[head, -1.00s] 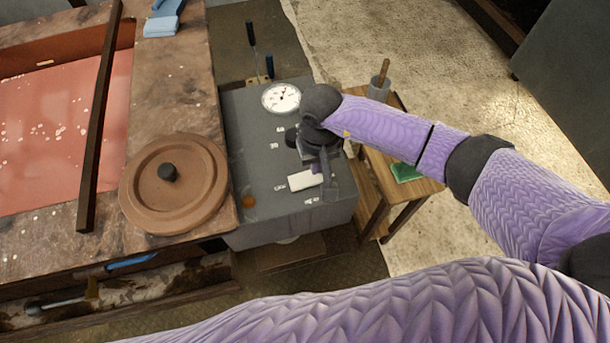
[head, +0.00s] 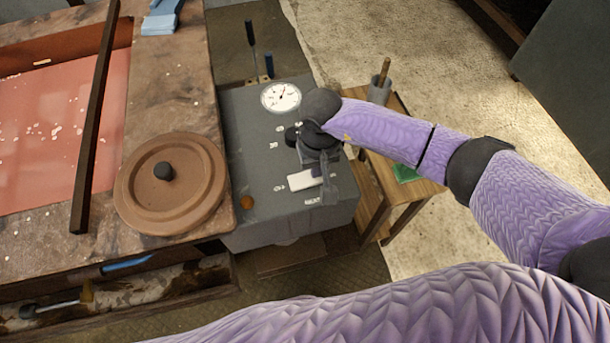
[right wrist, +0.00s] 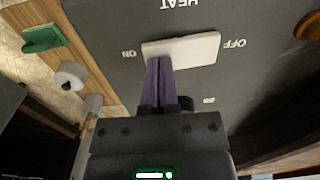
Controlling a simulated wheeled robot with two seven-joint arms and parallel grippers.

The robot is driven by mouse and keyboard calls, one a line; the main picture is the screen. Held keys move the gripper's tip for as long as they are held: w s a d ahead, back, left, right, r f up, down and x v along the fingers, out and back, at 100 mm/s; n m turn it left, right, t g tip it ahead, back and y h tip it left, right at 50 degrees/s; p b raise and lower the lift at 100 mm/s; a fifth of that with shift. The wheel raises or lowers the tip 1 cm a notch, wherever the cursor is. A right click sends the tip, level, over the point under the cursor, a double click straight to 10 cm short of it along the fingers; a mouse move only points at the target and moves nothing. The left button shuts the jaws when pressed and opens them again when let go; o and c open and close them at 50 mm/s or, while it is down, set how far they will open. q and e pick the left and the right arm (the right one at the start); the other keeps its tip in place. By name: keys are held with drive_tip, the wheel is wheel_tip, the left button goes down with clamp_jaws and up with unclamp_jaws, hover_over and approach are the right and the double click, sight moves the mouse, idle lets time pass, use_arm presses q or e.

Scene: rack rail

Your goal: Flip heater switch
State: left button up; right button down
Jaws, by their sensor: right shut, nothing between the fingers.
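The heater switch (head: 301,180) is a white rocker on the sloping top of a grey control box (head: 255,160). In the right wrist view the switch (right wrist: 195,48) lies between the labels ON and OFF, with HEAT printed beyond it. My right gripper (head: 325,180) is over the ON end of the switch. In the right wrist view its purple fingers (right wrist: 158,66) are together and empty, with their tips at the switch's ON half. I cannot tell if they press on it or which way the rocker tilts. My left gripper is not in view.
A round white dial (head: 281,97), a black knob beside my gripper and an orange lamp (head: 246,202) are on the box. A brown round lid (head: 172,195) lies on the counter at left. A small wooden table (head: 415,190) with a green block (head: 405,172) stands at right.

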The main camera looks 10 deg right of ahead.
drive_tip(key=shift+f, duration=0.25)
wheel_tip(320, 180, up, 7)
drive_tip(key=p, duration=0.4)
drive_tip(key=shift+r, duration=0.15)
